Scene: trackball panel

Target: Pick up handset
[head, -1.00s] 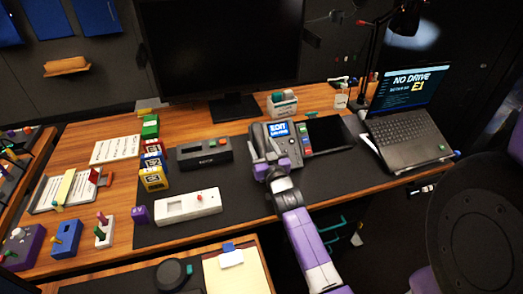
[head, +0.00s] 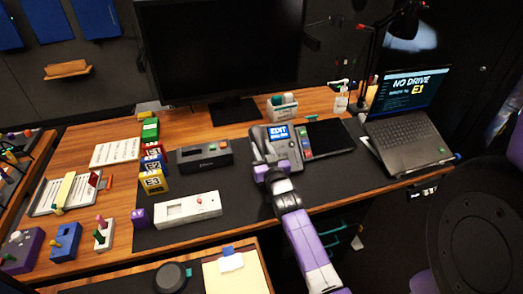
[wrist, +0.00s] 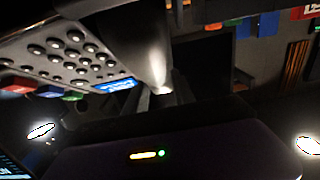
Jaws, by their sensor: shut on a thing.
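The grey handset (head: 258,143) is at the left side of the desk phone (head: 286,149), which has a blue "EDIT" screen and a keypad. My gripper (head: 262,171) is at the handset's near end, shut on it. In the wrist view the handset (wrist: 142,38) is a smooth grey shape running down between my gripper's fingers (wrist: 158,98). The phone's keypad (wrist: 68,52) is just left of it there. The fingers are dark and partly hidden, and I cannot tell whether the handset is clear of its cradle.
A dark tablet (head: 329,135) and an open laptop (head: 411,118) are right of the phone. A grey box (head: 205,156) and a white panel (head: 187,209) are to its left. The monitor (head: 222,50) stands behind. The dark mat (head: 240,183) is bare left of my gripper.

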